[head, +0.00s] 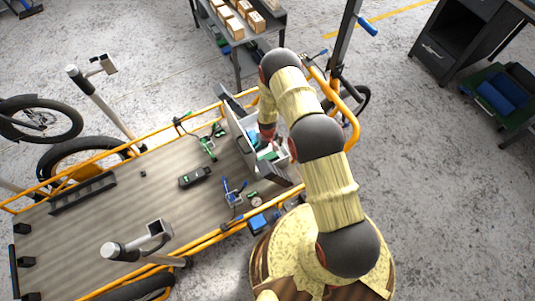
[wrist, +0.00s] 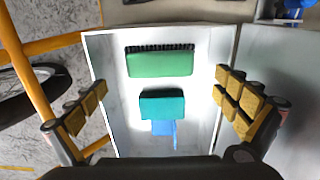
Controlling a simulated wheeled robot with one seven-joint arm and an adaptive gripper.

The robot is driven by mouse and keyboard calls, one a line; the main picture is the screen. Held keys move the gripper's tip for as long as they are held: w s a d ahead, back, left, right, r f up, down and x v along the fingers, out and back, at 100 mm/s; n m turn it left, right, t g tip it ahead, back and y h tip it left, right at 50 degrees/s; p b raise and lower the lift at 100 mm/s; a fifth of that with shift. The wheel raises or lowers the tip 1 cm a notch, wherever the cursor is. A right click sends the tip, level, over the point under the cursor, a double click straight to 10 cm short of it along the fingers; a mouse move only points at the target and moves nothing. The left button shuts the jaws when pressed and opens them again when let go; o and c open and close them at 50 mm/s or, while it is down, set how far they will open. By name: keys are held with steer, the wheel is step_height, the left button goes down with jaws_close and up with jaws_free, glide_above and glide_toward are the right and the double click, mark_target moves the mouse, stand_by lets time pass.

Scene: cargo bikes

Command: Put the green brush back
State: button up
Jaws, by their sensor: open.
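The green brush (wrist: 160,64), with a row of dark bristles along its far edge, lies in a white-walled tray (wrist: 212,135) in the wrist view. In the same tray lie a teal block (wrist: 162,105) and a blue piece (wrist: 163,128) partly under it. My gripper (wrist: 162,90) is open, one finger at each side of the tray, with nothing held between them. In the head view the tray (head: 239,124) stands at the right end of the cargo deck, and my gripper (head: 268,134) is over it. My arm hides part of the tray there.
The cargo deck (head: 120,215) has a yellow rail (head: 175,122) around it. A black device (head: 194,177), a green tool (head: 208,146) and a blue-handled tool (head: 234,192) lie on it. A bench with boxes (head: 240,45) stands behind.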

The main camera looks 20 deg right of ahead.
steer(key=w+r+t, duration=0.1)
steer(key=w+r, duration=0.2)
steer(key=r, duration=0.9)
steer(key=w+r, duration=0.3)
steer(key=r, duration=1)
steer(key=s+r+m+t, duration=0.1)
steer(key=s+r, duration=0.1)
steer(key=r, duration=0.9)
steer(key=s+r, duration=0.2)
steer(key=r, duration=0.8)
steer(key=s+r+t, duration=0.1)
steer(key=s+r, duration=0.5)
steer(key=r, duration=0.3)
steer(key=s+r+t, duration=0.1)
steer(key=s+r, duration=0.6)
steer(key=r, duration=0.2)
steer(key=s+r, duration=0.3)
steer(key=s, duration=0.5)
steer(key=s+r+m+t, duration=0.1)
steer(key=s+r, duration=0.2)
steer(key=s, duration=0.6)
steer(key=shift+s+r+t+p, duration=0.15)
steer(key=shift+r+t+p, duration=0.1)
steer(key=shift+t+p, duration=0.1)
steer(key=shift+c, duration=0.3)
